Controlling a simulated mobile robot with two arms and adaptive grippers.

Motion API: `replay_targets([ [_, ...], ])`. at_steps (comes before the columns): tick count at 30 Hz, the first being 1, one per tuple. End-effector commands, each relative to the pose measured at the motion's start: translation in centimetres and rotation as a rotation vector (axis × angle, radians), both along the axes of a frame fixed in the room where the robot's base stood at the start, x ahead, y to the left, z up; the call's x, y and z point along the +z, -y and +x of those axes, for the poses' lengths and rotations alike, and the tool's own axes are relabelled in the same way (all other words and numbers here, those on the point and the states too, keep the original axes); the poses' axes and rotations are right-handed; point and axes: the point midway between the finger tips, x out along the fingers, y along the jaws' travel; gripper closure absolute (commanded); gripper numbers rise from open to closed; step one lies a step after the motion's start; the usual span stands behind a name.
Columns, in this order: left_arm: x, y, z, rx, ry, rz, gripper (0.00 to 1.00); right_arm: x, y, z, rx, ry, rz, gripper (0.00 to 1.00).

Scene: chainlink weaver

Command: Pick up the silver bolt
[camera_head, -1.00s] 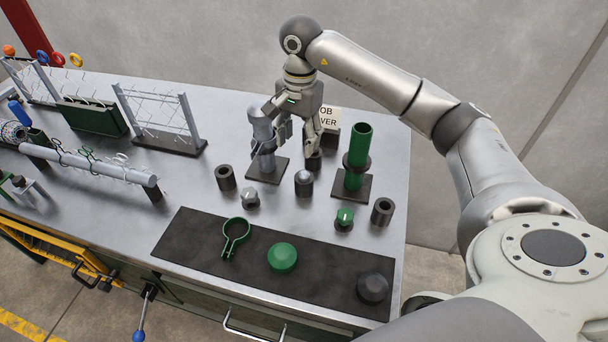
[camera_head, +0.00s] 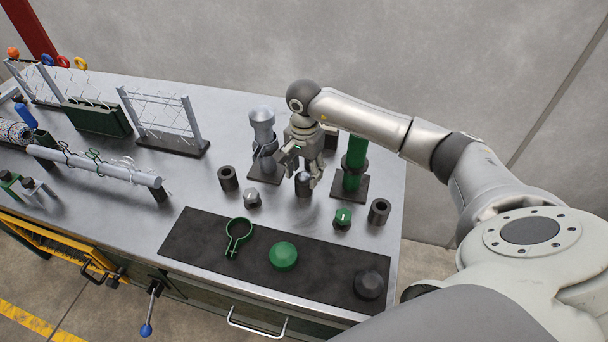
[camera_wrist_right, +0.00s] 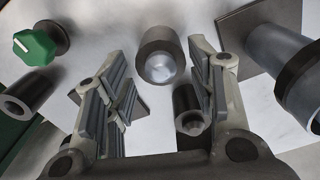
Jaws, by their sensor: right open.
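A silver hex-headed bolt (camera_head: 251,198) sits on the bench, left of my right gripper in the head view. A dark short cylinder with a shiny silver domed top (camera_head: 303,188) stands under my right gripper; I cannot tell if that top is a bolt head. In the wrist view this silver-topped cylinder (camera_wrist_right: 158,65) shows in the gap ahead of the fingers. My right gripper (camera_head: 300,171) is open and empty, pointing down, with the fingers close above and partly covering the cylinder. It also shows in the wrist view (camera_wrist_right: 155,85). My left gripper is not in view.
A silver post (camera_head: 262,125) stands left of the gripper, a green post (camera_head: 354,165) close to its right. Hollow dark sleeves (camera_head: 227,178) (camera_head: 380,211) and a green bolt (camera_head: 343,217) stand nearby. A black mat (camera_head: 200,230) holds a green clamp (camera_head: 238,232) and knobs.

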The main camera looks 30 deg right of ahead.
Motion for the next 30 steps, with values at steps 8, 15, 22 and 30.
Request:
replay_targets([
  [8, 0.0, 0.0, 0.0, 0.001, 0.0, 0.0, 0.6, -0.1, 0.0, 0.0, 0.0, 0.001, 0.0, 0.58],
  [15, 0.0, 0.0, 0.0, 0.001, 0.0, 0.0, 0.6, -0.1, 0.0, 0.0, -0.001, 0.001, 0.0, 0.89],
  [22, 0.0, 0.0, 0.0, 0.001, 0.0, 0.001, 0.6, 0.0, 0.0, 0.1, -0.001, 0.002, 0.001, 1.0],
  [30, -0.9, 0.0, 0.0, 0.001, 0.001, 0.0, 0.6, 1.9, 0.0, 0.2, -0.001, 0.008, 0.0, 1.0],
])
